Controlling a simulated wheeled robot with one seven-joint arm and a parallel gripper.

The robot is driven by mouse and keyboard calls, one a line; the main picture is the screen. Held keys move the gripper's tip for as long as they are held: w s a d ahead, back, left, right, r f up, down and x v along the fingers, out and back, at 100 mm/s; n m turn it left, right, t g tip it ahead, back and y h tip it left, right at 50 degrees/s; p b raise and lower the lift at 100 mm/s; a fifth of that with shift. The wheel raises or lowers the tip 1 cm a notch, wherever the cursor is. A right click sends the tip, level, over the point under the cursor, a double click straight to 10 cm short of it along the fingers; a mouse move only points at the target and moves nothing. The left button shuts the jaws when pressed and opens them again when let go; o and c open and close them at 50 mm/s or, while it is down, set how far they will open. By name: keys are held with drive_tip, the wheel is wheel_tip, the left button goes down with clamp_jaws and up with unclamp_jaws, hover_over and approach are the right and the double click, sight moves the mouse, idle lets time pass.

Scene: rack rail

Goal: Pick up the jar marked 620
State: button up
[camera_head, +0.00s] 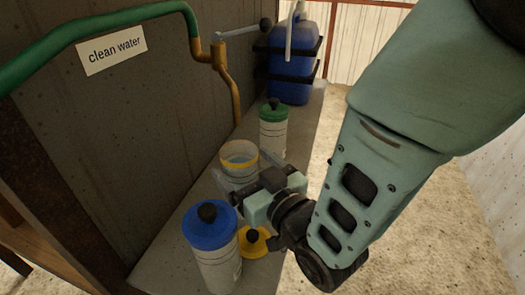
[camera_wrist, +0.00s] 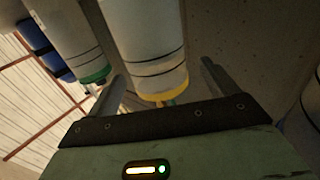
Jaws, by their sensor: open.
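No mark 620 is legible on any jar in either view. A blue-lidded white jar (camera_head: 217,262) stands nearest in the head view. Behind it stands a white jar with a yellow rim (camera_head: 240,169), its top apparently open. Farther back is a green-lidded white jar (camera_head: 272,135). My gripper (camera_head: 242,164) is open at the yellow-rimmed jar. In the wrist view, the yellow-rimmed jar (camera_wrist: 147,45) shows between my two fingers, with visible space on the right side; contact cannot be told. The green-lidded jar (camera_wrist: 68,35) is left of them there.
A yellow lid (camera_head: 253,243) with a dark knob lies on the shelf (camera_head: 165,258) beside the blue-lidded jar. A blue water container (camera_head: 291,70) stands at the back. A green and brass pipe (camera_head: 95,30) and a "clean water" sign (camera_head: 112,50) are on the dark wall.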

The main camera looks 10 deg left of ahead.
sight(232, 150)
drive_tip(key=x, duration=0.5)
drive_tip(key=shift+w, duration=0.1)
drive_tip(key=c, duration=1.7)
drive_tip(key=shift+r, duration=0.15)
clamp_jaws()
